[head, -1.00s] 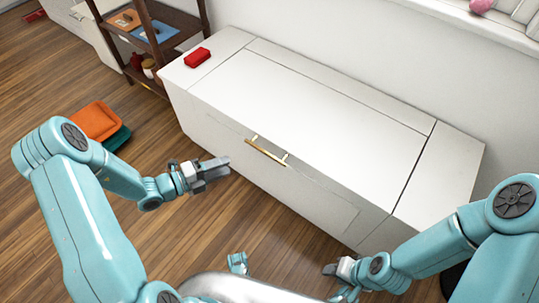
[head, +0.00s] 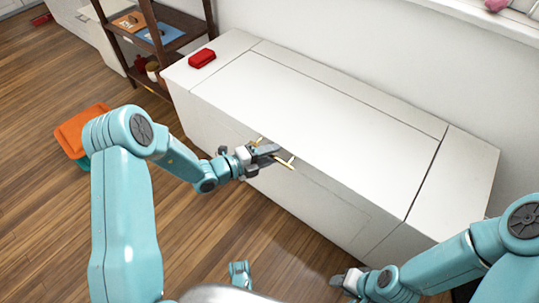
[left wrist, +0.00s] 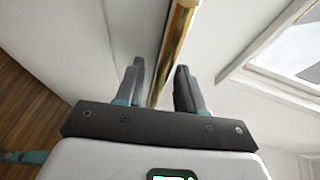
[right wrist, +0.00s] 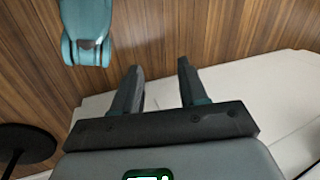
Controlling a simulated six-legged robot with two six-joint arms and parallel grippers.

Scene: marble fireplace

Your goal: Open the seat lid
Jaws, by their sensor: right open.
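The seat lid (head: 335,110) is the long white panel on top of the white bench, and it lies flat and closed. A gold bar handle (head: 289,164) sits at its front edge, partly hidden by my left gripper (head: 268,152). In the left wrist view the gold handle (left wrist: 176,45) runs between the two fingers of the left gripper (left wrist: 160,85), which are apart. I cannot tell whether either finger touches the bar. My right gripper (head: 342,281) is low by the bench's front right; its fingers stand open and empty in the right wrist view (right wrist: 160,85).
A red box (head: 202,58) sits on the bench's left end section, off the lid. A dark wooden shelf (head: 180,45) stands beyond that end. A windowsill (head: 470,20) runs above the bench.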

